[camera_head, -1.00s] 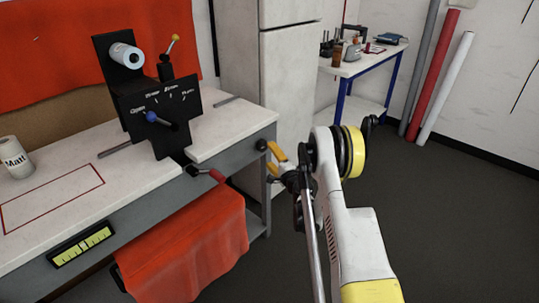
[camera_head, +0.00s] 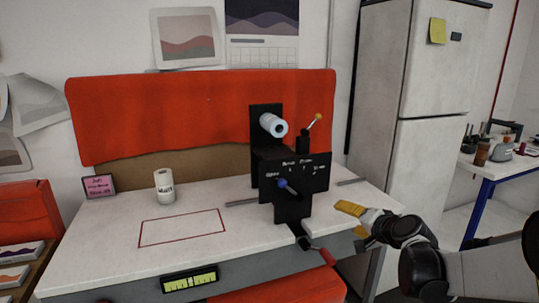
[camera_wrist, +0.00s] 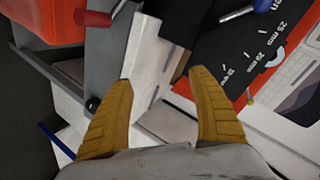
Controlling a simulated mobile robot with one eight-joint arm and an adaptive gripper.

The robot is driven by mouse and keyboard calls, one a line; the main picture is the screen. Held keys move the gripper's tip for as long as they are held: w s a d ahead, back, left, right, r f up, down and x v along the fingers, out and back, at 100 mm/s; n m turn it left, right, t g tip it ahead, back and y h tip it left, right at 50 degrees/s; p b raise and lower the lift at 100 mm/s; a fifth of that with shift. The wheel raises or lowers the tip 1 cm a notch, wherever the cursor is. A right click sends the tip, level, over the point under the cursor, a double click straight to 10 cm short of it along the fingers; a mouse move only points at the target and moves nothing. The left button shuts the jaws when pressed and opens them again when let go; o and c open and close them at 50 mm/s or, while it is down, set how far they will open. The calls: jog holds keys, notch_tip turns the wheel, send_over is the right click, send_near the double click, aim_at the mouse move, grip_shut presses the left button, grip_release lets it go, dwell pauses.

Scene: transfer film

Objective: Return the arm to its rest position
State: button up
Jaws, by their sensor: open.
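My gripper (camera_head: 355,226) is at the right end of the white workbench in the head view, with its yellow fingers close to the bench's right edge. In the wrist view my gripper (camera_wrist: 158,84) shows two yellow fingers spread apart with nothing between them. My white and black arm (camera_head: 425,255) reaches in from the lower right. The black machine (camera_head: 293,178) with a blue-knobbed lever and a white film roll (camera_head: 273,125) stands on the bench, left of my gripper.
The workbench (camera_head: 110,235) has a red outlined rectangle, a white labelled roll (camera_head: 164,186) and a pink sign (camera_head: 99,185). A red-handled lever (camera_head: 327,256) sticks out at the front. A fridge (camera_head: 425,110) stands behind right, with a blue-legged table (camera_head: 490,190) beyond it.

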jog(key=s+a+r+n+g, duration=0.1)
jog(key=s+a+n+g, duration=0.15)
jog(key=s, duration=0.65)
jog(key=s+a+r+n+g, duration=0.15)
jog(key=s+a, duration=0.25)
jog(key=s, duration=0.4)
jog(key=s+f+n+g+h, duration=0.1)
jog(key=s+f+n, duration=0.1)
jog(key=s, duration=0.6)
jog(key=s+d+f+n+h, duration=0.1)
jog(key=s+f+n+h, duration=0.1)
jog(key=s, duration=0.7)
jog(key=shift+s+d+f+g, duration=0.2)
jog(key=shift+d+g, duration=0.1)
jog(key=shift+g, duration=0.1)
jog(key=shift+c, duration=0.6)
